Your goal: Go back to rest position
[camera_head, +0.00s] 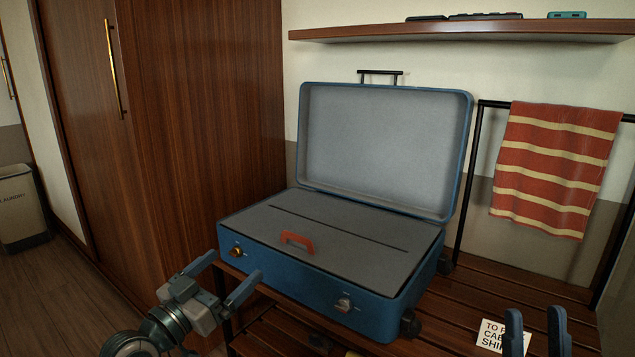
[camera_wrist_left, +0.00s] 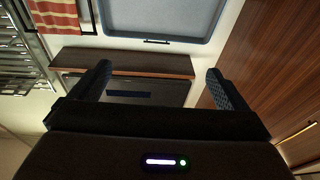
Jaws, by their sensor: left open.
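My left gripper (camera_head: 237,263) is open and empty at the front left of the blue suitcase (camera_head: 318,287). In the left wrist view, its two fingers (camera_wrist_left: 158,70) are wide apart with nothing between them. My right gripper (camera_head: 535,312) shows only as two upright fingertips at the bottom right. They are apart with no object visible between them; the rest of it is out of frame.
The suitcase lid (camera_head: 385,150) stands open; a red handle (camera_head: 297,241) sits on its grey inner panel. A slatted bench (camera_head: 500,283) holds a printed card (camera_head: 491,335). A striped towel (camera_head: 553,165) hangs on a rail. A wooden wardrobe (camera_head: 205,110) and laundry bin (camera_head: 20,210) stand left.

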